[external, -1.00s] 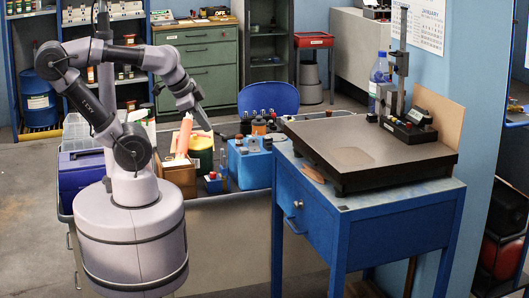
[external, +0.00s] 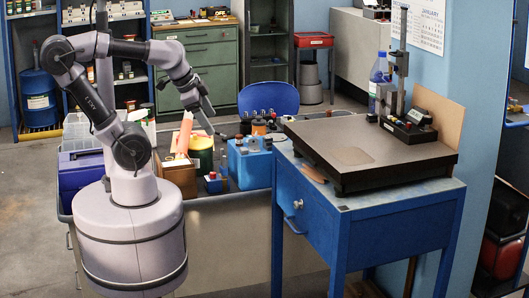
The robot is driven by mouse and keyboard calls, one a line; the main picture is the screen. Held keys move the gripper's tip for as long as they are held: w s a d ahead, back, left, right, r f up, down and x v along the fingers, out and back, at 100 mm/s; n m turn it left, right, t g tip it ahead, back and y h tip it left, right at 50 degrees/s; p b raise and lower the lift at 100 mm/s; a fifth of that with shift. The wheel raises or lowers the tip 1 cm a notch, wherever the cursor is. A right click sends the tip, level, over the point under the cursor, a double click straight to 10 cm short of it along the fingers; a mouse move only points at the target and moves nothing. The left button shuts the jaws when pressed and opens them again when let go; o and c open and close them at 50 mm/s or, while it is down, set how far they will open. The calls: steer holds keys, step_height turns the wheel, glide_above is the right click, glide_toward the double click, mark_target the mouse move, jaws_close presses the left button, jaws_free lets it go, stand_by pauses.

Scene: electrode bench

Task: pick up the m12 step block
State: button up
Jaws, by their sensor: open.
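My gripper (external: 209,129) hangs at the end of my arm, above the cluttered bench and just right of an orange-pink upright piece (external: 184,134). Its jaws are open, though they are small and dark in this view. I cannot pick out the m12 step block among the small items on the bench. It may be hidden or too small to tell.
Under and around my gripper stand a green can (external: 201,152), a wooden box (external: 178,175), a blue box (external: 249,165) and several small parts. A blue cabinet (external: 322,222) with a dark surface plate (external: 390,150) and height gauge (external: 400,80) stands at right.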

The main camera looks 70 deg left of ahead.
steer(key=w+a+r+n+p, duration=0.1)
steer(key=w+a+r, duration=0.15)
steer(key=w, duration=0.25)
steer(key=n+g+h+p, duration=0.1)
steer(key=n+h+p, duration=0.1)
steer(key=n+p, duration=0.2)
glide_above(269, 139)
steer(key=s, duration=0.7)
step_height(269, 139, down, 9)
steer(key=b+x, duration=0.3)
steer(key=x, duration=0.9)
steer(key=shift+d+f, duration=0.1)
steer(key=shift+d, duration=0.05)
steer(key=b+x, duration=0.1)
steer(key=x, duration=0.4)
steer(key=shift+w+f+b, duration=0.25)
steer(key=shift+f+b, duration=0.05)
steer(key=shift+b, duration=0.1)
steer(key=shift+r, duration=0.15)
jaws_close()
